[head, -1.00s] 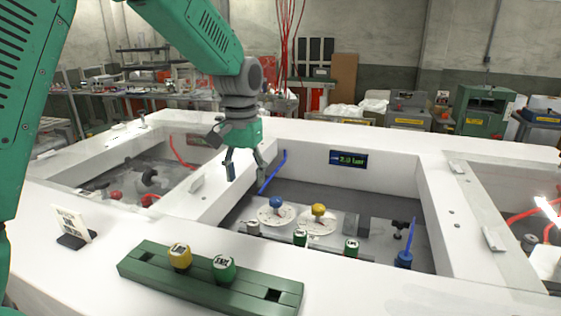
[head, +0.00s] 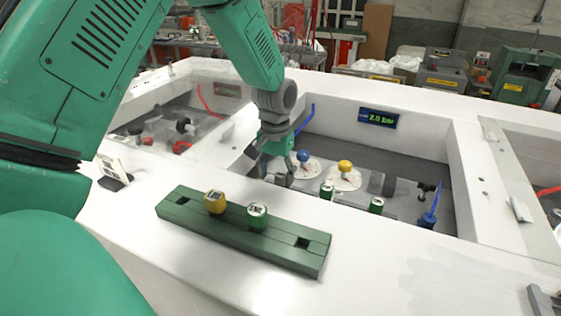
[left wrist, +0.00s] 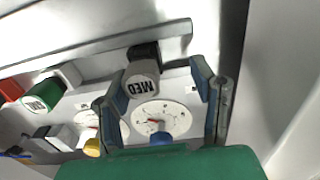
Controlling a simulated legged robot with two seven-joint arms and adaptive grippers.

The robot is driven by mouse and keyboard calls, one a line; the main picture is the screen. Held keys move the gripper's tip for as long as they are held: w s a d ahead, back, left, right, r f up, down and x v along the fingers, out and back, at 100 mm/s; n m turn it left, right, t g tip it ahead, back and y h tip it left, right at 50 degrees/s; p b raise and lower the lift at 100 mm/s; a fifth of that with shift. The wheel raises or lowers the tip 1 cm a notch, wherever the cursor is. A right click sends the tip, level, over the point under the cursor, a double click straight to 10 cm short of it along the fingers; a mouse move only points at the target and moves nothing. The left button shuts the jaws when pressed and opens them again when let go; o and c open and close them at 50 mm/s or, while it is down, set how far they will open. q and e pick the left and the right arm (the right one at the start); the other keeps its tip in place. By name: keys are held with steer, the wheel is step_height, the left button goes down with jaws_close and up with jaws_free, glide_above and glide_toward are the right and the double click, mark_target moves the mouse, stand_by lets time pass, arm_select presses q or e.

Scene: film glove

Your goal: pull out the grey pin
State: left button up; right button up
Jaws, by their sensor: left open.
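The grey pin (left wrist: 142,88), with a round face marked MED, sits in a dark socket along a light rail in the left wrist view. My left gripper (left wrist: 160,82) is open, with one finger on each side of the pin's end. I cannot tell whether the fingers touch it. In the head view my left gripper (head: 270,168) reaches down into the middle recess at its front left, largely covering the pin there. My right gripper is not in view.
Two green pins (head: 327,191) (head: 377,205) stand along the same row. Behind are white discs with a blue knob (head: 303,156) and a yellow knob (head: 345,166). A green block (head: 190,213) holding yellow and green pins lies on the white bench in front. A blue stick (head: 434,205) stands right.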

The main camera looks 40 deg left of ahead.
arm_select(q)
steer(key=shift+f, duration=0.2)
steer(key=shift+d, duration=0.15)
steer(key=shift+d+r, duration=0.2)
steer(key=shift+d, duration=0.4)
steer(key=shift+d+r, duration=0.2)
steer(key=shift+d, duration=0.4)
steer(key=c, duration=0.6)
jaws_close()
steer(key=shift+s+a+f, duration=0.1)
steer(key=shift+a+f, duration=0.05)
steer(key=shift+a, duration=0.6)
steer(key=shift+w+d+r, duration=0.25)
steer(key=shift+d, duration=0.05)
steer(key=shift+a+r, duration=0.1)
steer(key=shift+r, duration=0.05)
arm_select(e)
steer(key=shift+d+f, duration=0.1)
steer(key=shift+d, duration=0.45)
arm_select(q)
steer(key=shift+a+r, duration=0.1)
steer(key=shift+a, duration=0.05)
